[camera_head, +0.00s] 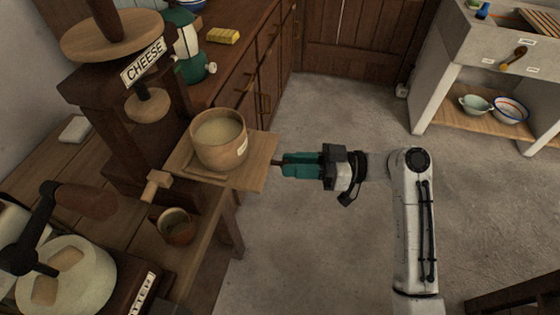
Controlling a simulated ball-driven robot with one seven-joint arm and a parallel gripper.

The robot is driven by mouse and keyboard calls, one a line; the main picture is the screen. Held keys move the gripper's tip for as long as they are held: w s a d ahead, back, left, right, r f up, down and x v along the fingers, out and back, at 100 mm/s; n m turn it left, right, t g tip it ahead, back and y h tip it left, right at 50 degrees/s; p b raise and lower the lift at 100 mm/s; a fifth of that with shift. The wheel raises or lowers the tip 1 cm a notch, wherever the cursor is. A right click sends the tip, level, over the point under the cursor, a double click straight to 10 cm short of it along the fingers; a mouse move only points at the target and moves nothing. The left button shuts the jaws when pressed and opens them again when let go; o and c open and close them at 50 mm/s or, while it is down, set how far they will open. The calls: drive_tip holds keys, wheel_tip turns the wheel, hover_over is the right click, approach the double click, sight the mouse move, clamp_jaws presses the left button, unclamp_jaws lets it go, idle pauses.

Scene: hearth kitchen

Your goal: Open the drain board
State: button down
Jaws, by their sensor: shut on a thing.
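The drain board (261,160) is a light wooden board that juts out to the right from the dark wooden cheese press (100,100). A round cream-coloured pot (219,140) with a small label stands upright on it, filled with something pale. My gripper (284,164) has teal fingers and is at the board's right edge. It is shut on a small dark knob at that edge, which the fingers largely hide. The inner end of the board is partly hidden by the pot and the press.
A small brown cup (175,226) stands on the bench below the board, near a wooden peg (156,185). A cream drum with a crank (65,275) is at the lower left. A stone sink unit with bowls (509,110) is at the right. Open floor lies between.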

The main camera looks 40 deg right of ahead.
drive_tip(key=c, duration=0.9)
unclamp_jaws()
drive_tip(key=shift+c, duration=0.2)
drive_tip(key=shift+d, duration=0.1)
drive_tip(key=b+v, duration=0.1)
drive_tip(key=v, duration=0.9)
drive_tip(key=shift+s+d, duration=0.3)
